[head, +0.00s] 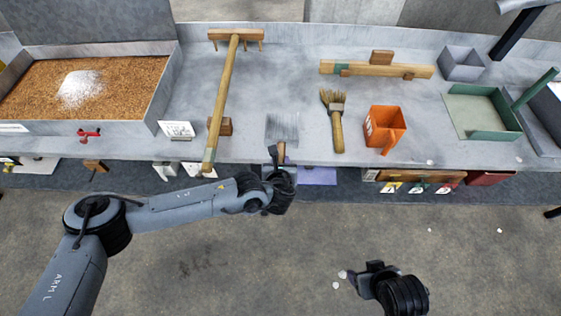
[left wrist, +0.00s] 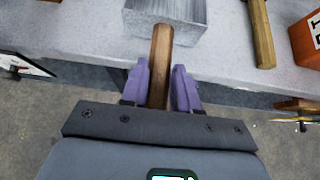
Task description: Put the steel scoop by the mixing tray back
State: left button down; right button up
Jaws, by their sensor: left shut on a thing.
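The steel scoop (head: 282,126) lies at the front edge of the grey bench, its flat metal pan on the bench top and its wooden handle pointing toward me. In the left wrist view the wooden handle (left wrist: 160,62) runs between the purple fingers of my left gripper (left wrist: 160,82), which is shut on it. My left gripper (head: 279,160) is at the bench edge in the head view. The mixing tray (head: 160,85), full of brown grain with a white heap, is at the far left. My right gripper (head: 372,267) hangs over the floor, away from the bench; its fingers are unclear.
A long wooden rake (head: 225,90) lies left of the scoop. A brush (head: 336,120), an orange container (head: 384,128) and a green dustpan-like tray (head: 484,110) lie to the right. A small white card (head: 177,130) stands near the front edge. Bench space around the scoop's pan is clear.

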pick_arm(q)
jog(key=shift+f+b, duration=0.35)
jog(key=shift+b, duration=0.05)
jog(key=c, duration=0.8)
grip_release()
jog(key=shift+s, duration=0.1)
